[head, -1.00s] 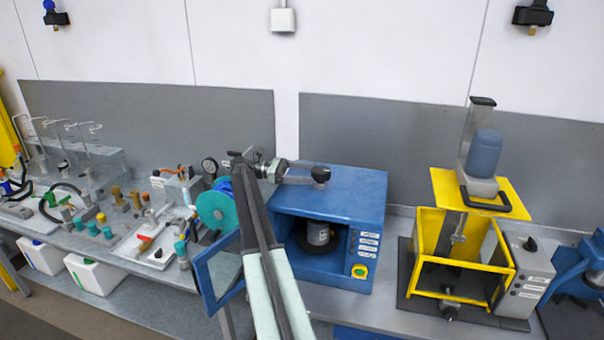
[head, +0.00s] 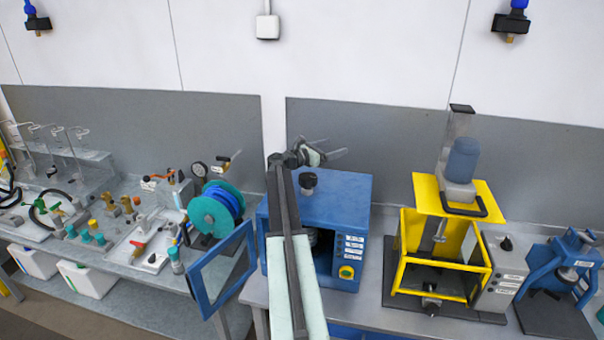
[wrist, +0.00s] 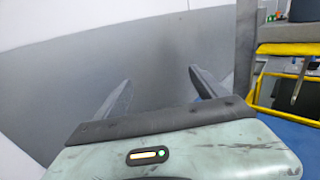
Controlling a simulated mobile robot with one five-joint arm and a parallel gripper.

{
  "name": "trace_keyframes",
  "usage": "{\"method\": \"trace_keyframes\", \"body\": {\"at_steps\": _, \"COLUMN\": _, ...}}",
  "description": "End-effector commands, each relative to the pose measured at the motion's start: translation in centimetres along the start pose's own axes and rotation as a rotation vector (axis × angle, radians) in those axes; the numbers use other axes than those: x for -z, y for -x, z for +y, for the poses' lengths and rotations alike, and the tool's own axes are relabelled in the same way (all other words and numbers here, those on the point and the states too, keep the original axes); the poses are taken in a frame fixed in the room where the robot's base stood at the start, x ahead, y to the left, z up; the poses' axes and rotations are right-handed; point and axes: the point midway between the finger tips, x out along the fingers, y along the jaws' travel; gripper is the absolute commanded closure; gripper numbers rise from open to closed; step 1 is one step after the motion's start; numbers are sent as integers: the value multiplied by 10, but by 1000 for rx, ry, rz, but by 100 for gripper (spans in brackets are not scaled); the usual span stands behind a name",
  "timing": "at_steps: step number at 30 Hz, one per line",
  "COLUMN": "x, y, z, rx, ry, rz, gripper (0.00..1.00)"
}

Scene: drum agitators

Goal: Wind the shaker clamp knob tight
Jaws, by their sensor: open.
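The blue shaker cabinet (head: 335,200) stands on the bench in the middle of the head view. A black knob (head: 308,180) on a short pale stem rises from its top. My gripper (head: 337,147) is above the cabinet top, up and to the right of the knob in the picture. Its fingers are apart, with nothing between them. In the wrist view my gripper (wrist: 160,76) faces the grey wall panel, and the knob does not show. My arm hides part of the cabinet's front opening. A dark-topped item inside (head: 312,238) is mostly hidden.
The cabinet's blue-framed door (head: 220,268) hangs open to the left, beside a teal and blue reel (head: 217,210). A yellow-framed machine (head: 445,250) stands to the right. The grey wall panel (head: 390,150) is behind.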

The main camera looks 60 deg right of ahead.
Motion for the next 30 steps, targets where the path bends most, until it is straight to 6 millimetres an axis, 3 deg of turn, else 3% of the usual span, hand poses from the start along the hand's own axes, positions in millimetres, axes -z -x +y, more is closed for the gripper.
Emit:
{"method": "trace_keyframes", "body": {"at_steps": 1, "x": 1, "y": -12, "z": -6, "rx": -93, "ry": 0, "rz": 0, "gripper": 19}}
{"method": "trace_keyframes", "body": {"at_steps": 4, "x": 0, "y": -28, "z": -2, "rx": -332, "ry": 0, "rz": 0, "gripper": 19}}
{"method": "trace_keyframes", "body": {"at_steps": 8, "x": -1, "y": -20, "z": -2, "rx": -665, "ry": 0, "rz": 0, "gripper": 19}}
{"method": "trace_keyframes", "body": {"at_steps": 11, "x": -2, "y": 8, "z": -13, "rx": -931, "ry": 0, "rz": 0, "gripper": 19}}
{"method": "trace_keyframes", "body": {"at_steps": 15, "x": -3, "y": 66, "z": -45, "rx": -1278, "ry": 0, "rz": 0, "gripper": 19}}
{"method": "trace_keyframes", "body": {"at_steps": 18, "x": -4, "y": 104, "z": -71, "rx": -1464, "ry": 0, "rz": 0, "gripper": 19}}
{"method": "trace_keyframes", "body": {"at_steps": 21, "x": -4, "y": 130, "z": -89, "rx": -1581, "ry": 0, "rz": 0, "gripper": 19}}
{"method": "trace_keyframes", "body": {"at_steps": 24, "x": -4, "y": 140, "z": -96, "rx": -1632, "ry": 0, "rz": 0, "gripper": 19}}
{"method": "trace_keyframes", "body": {"at_steps": 30, "x": 1, "y": 142, "z": -95, "rx": -1639, "ry": 0, "rz": 0, "gripper": 19}}
